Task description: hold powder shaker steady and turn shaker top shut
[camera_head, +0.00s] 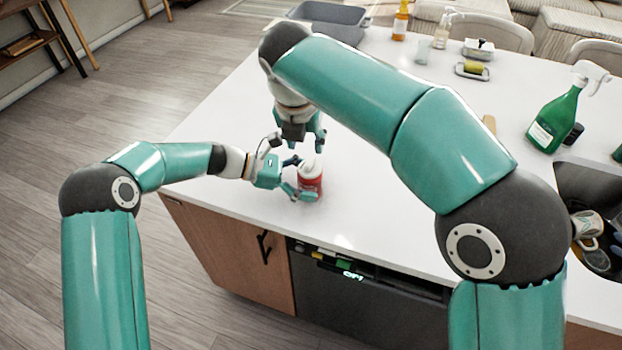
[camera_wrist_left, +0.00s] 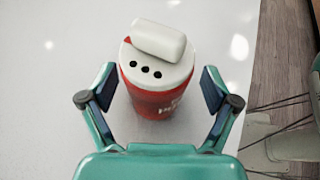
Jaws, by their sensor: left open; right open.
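The powder shaker (camera_head: 311,186) stands upright on the white counter near its front edge, with a red body and a white top. In the left wrist view the red shaker body (camera_wrist_left: 156,102) shows dark holes in its white lid, and the white shaker top (camera_wrist_left: 158,40) sits turned off to the far side of them. My left gripper (camera_head: 299,178) is open, its fingers on either side of the shaker; they also show in the left wrist view (camera_wrist_left: 158,88). My right gripper (camera_head: 305,141) is open, pointing down just above and behind the shaker.
A green spray bottle (camera_head: 555,118) stands at the right beside the sink (camera_head: 590,185). A grey basin (camera_head: 328,22), an amber bottle (camera_head: 400,22) and a sponge on a dish (camera_head: 472,70) are at the back. The counter around the shaker is clear.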

